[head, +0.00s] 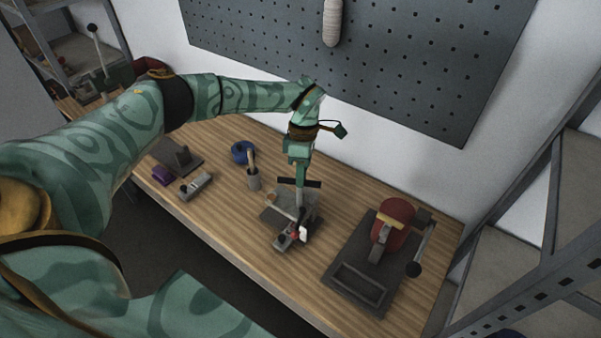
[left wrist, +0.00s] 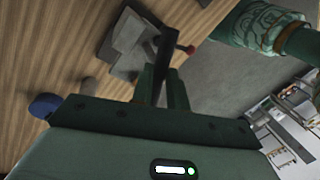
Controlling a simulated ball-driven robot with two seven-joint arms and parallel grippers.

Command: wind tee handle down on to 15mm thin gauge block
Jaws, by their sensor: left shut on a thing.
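The dark tee handle (head: 313,184) stands above a small grey metal fixture (head: 312,203) on the bench. My left gripper (head: 300,184) reaches down from above and is shut on the tee handle's crossbar. In the left wrist view, the dark bar (left wrist: 165,49) runs between the fingers (left wrist: 162,88), and the grey fixture (left wrist: 127,45) lies beyond it. A small red knob shows beside the bar in that view. I cannot make out the thin gauge block; the fixture's gap is hidden or too small to tell. My right gripper is not in view.
A red press with a black-knobbed lever (head: 395,225) stands on a dark plate to the right. A blue roll (head: 241,152), a cup with a brush (head: 254,180), a small plane (head: 196,186) and a purple item (head: 162,175) lie left. Bare wood surrounds the fixture.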

